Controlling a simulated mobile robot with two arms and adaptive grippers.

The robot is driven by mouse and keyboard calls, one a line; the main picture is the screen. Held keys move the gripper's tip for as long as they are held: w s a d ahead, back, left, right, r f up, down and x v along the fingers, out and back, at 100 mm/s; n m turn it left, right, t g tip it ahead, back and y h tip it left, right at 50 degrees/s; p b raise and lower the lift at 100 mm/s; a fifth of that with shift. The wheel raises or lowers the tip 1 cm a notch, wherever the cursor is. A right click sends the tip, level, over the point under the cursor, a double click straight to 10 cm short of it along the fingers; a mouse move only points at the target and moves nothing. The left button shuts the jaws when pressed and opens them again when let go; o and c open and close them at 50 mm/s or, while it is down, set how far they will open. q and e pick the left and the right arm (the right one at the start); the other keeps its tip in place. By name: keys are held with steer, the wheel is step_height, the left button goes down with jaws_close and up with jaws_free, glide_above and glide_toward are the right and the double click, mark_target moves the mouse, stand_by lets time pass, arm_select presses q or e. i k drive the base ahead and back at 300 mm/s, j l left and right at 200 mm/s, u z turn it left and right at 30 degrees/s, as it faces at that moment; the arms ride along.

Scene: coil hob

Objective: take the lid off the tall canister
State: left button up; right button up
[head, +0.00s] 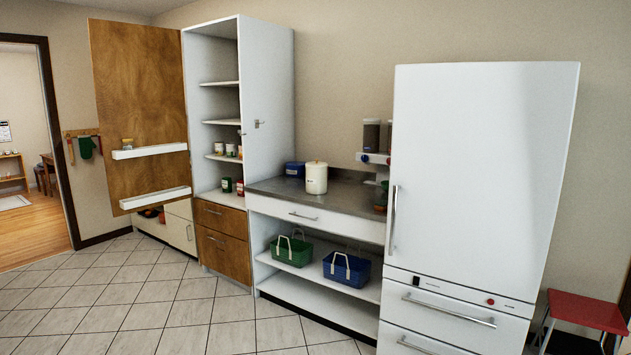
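A cream-coloured tall canister (316,181) stands upright on the grey metal counter (266,188), near its front edge. Its lid (316,164) is on top, in the same cream colour. Neither of my grippers shows in the head view. The canister is some way off across the floor, and nothing touches it from the front.
A tall white cabinet (267,90) with its wooden door (140,85) open stands left of the counter. A white fridge (480,170) stands right. Green (292,251) and blue (346,270) baskets sit below the counter. The tiled floor (150,300) in front is clear.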

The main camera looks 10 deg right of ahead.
mark_target(317, 163)
steer(key=i+z, duration=0.1)
steer(key=i, duration=1.85)
steer(key=i+u, duration=0.1)
steer(key=i, duration=0.45)
steer(key=i+l, duration=0.1)
steer(key=i, duration=0.45)
steer(key=i+u, duration=0.15)
steer(key=i, duration=0.4)
steer(key=i+l, duration=0.2)
steer(key=i, duration=0.35)
steer(key=j+u, duration=0.05)
